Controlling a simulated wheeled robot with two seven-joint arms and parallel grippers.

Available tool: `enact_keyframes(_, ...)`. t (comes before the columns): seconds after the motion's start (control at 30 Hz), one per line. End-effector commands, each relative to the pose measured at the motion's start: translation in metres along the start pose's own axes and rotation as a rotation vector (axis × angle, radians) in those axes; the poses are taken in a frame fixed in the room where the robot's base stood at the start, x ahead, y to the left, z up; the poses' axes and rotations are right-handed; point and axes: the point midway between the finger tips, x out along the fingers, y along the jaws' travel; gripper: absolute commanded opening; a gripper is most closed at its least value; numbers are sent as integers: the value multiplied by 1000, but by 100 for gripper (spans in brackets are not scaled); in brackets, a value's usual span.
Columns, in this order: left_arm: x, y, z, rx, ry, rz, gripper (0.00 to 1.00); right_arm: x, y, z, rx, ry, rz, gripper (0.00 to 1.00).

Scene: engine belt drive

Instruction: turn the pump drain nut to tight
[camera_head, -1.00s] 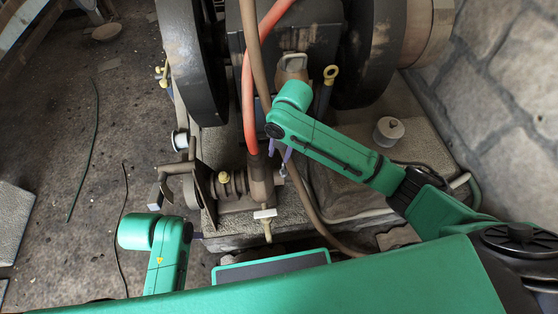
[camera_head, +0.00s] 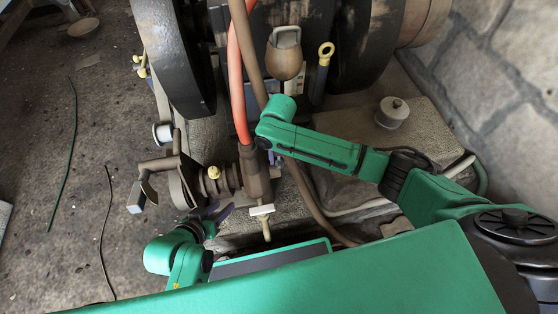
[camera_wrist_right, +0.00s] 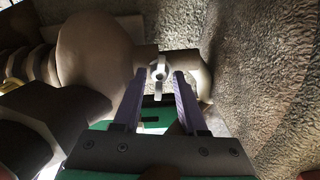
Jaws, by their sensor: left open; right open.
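The pump (camera_head: 257,180) is a brown ribbed cylinder in the lower middle of the head view. In the right wrist view, a small pale metal nut with wings (camera_wrist_right: 159,74), which looks like the drain nut, sits on a pipe stub beside the rounded pump body (camera_wrist_right: 92,48). My right gripper (camera_wrist_right: 159,80) is open, with its purple fingertips on either side of this nut; I cannot tell whether they touch it. In the head view the right gripper (camera_head: 274,160) is mostly hidden by its arm. My left gripper (camera_head: 218,213) is open beside the pump's lower left, apparently empty.
A cream tap handle (camera_head: 262,210) hangs at the pump's near end. A red hose (camera_head: 238,90) and a brown hose (camera_head: 312,195) run close by. Big dark flywheels (camera_head: 175,50) stand behind.

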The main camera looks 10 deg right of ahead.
Motion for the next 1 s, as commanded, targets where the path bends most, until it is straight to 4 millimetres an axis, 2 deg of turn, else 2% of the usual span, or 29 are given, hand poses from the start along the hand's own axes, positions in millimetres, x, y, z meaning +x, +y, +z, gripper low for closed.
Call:
enact_keyframes(0.3,3,3,-1,-3,29,10,45,4,0,0,0,0,0,42)
enact_keyframes(0.37,3,3,-1,-3,29,10,45,4,0,0,0,0,1,19)
enact_keyframes(0.4,3,3,-1,-3,28,9,45,4,0,0,0,0,1,3)
enact_keyframes(0.43,3,3,-1,-3,28,9,45,4,0,0,0,0,0,0)
enact_keyframes(0.77,-5,-3,-4,2,-15,-9,45,2,0,0,23,1,0,0)
enact_keyframes(0.87,-15,-9,-6,8,-74,-32,45,1,0,0,55,1,0,0)
enact_keyframes(1.0,-41,-24,-8,8,-205,-85,45,0,0,0,127,2,0,0)
